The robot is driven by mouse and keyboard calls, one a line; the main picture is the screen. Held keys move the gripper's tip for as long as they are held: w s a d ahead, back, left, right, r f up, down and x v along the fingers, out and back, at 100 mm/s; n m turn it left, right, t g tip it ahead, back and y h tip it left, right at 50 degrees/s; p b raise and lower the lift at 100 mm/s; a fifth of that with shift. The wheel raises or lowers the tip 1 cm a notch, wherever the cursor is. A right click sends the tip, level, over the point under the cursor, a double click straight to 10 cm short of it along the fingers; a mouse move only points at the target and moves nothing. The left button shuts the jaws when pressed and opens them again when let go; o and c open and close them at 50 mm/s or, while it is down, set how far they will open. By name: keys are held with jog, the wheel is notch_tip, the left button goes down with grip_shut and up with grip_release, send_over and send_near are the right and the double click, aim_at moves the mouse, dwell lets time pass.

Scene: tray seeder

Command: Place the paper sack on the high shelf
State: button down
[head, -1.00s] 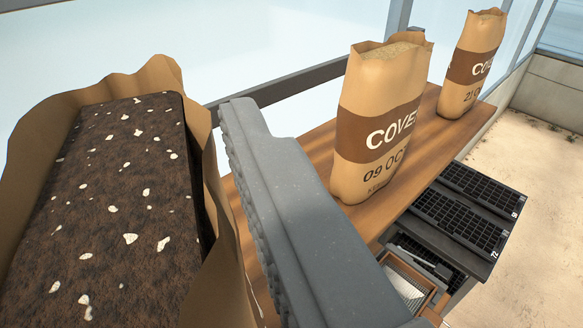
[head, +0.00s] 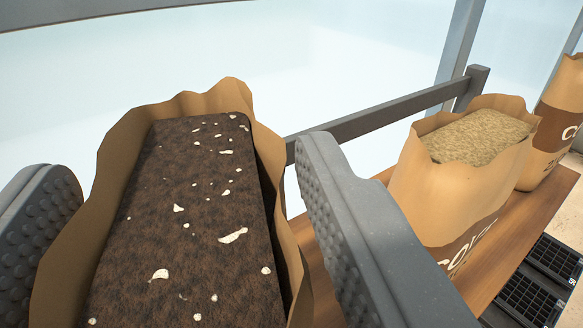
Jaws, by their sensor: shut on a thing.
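An open paper sack (head: 75,240) full of dark soil with white flecks (head: 190,215) fills the left of the head view, close to the camera. My gripper (head: 190,190) has one ridged grey finger on each side of this sack and is shut on it. The sack looks upright; its base is out of view. The wooden high shelf (head: 530,235) shows to the right of the right finger. I cannot tell whether the held sack touches the shelf.
A paper sack with a pale filling (head: 450,195) stands on the shelf just right of my gripper. Another sack (head: 557,125) stands beyond it, cut by the frame. A grey rail (head: 390,115) runs behind the shelf. Black trays (head: 535,290) lie below.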

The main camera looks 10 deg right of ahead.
jog(key=shift+w+d+p, duration=0.4)
jog(key=shift+w+d, duration=0.35)
jog(key=shift+w, duration=0.3)
jog(key=shift+f, duration=0.15)
jog(key=shift+s, duration=0.1)
jog(key=shift+f, duration=1.65)
jog(key=shift+c, duration=1.9)
grip_release()
